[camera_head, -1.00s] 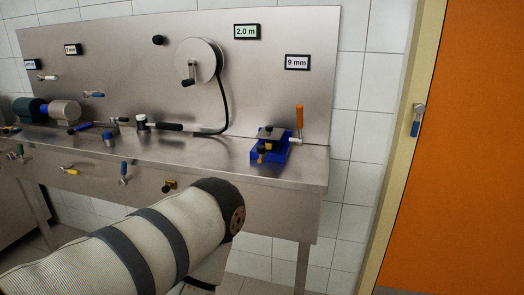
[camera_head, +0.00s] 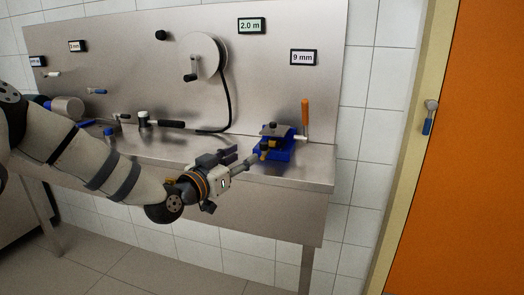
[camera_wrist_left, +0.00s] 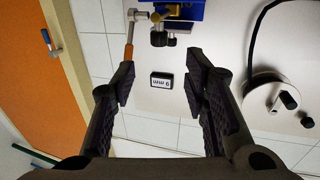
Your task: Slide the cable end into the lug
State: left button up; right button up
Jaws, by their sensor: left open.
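A black cable (camera_head: 227,95) hangs from the reel (camera_head: 203,55) on the back panel and bends left at the bench top. Its lower end lies near a black-handled tool (camera_head: 170,124). I cannot make out a lug. A blue fixture (camera_head: 281,152) with an orange lever (camera_head: 305,116) stands at the bench's right end; its blue body also shows at the top of the left wrist view (camera_wrist_left: 190,10). My left gripper (camera_head: 243,158) is open and empty, just left of the fixture near the bench's front edge. My right gripper is not in view.
The steel bench top (camera_head: 300,177) has a bare strip at its right front. Labels reading 2.0 m (camera_head: 251,26) and 9 mm (camera_head: 303,57) are on the back panel. An orange door (camera_head: 470,170) is at the right.

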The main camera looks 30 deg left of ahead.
aim_at(261, 147)
pick_arm(q)
jog(key=w, duration=0.3)
jog(key=w+b, duration=0.1)
jog(key=w, duration=0.2)
jog(key=w+b, duration=0.1)
jog(key=w, duration=0.2)
jog(key=shift+d+f, duration=0.15)
jog(key=shift+f, duration=0.25)
jog(key=shift+w+r, duration=0.15)
jog(key=shift+w, duration=0.15)
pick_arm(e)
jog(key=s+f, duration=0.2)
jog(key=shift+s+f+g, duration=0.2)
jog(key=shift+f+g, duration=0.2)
pick_arm(q)
jog(key=shift+c, duration=0.6)
grip_shut()
